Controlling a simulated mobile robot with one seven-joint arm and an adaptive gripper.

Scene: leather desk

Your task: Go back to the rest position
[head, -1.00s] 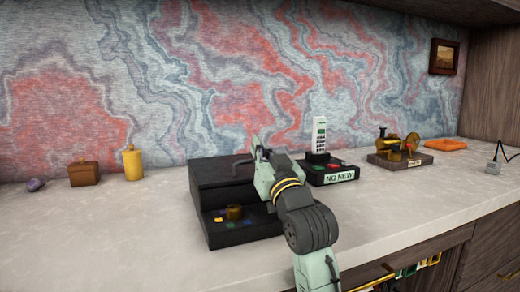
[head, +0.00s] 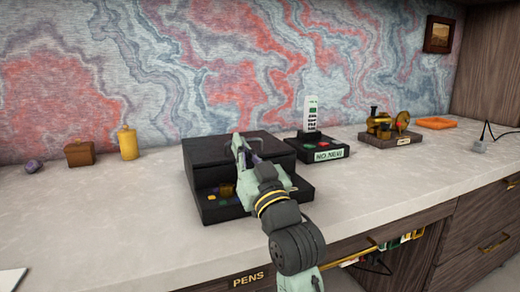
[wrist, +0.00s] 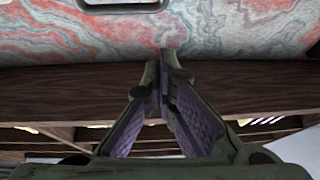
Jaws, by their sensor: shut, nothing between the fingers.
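My gripper (head: 242,150) is in front of the black stepped box (head: 222,150) on the pale desktop in the head view. Its pale green fingers point up, and the arm comes in from the lower edge. In the wrist view the two fingers (wrist: 163,78) slant together and meet at the tips with nothing between them. The gripper and wrist hide part of the box's front ledge, where a brass knob (head: 227,190) and small coloured pieces show.
A yellow canister (head: 128,144) and brown chest (head: 79,154) stand left. A phone-like handset (head: 311,116) on a black base, a brass model (head: 388,122) and an orange tray (head: 436,123) stand right. A drawer reads PENS (head: 248,280).

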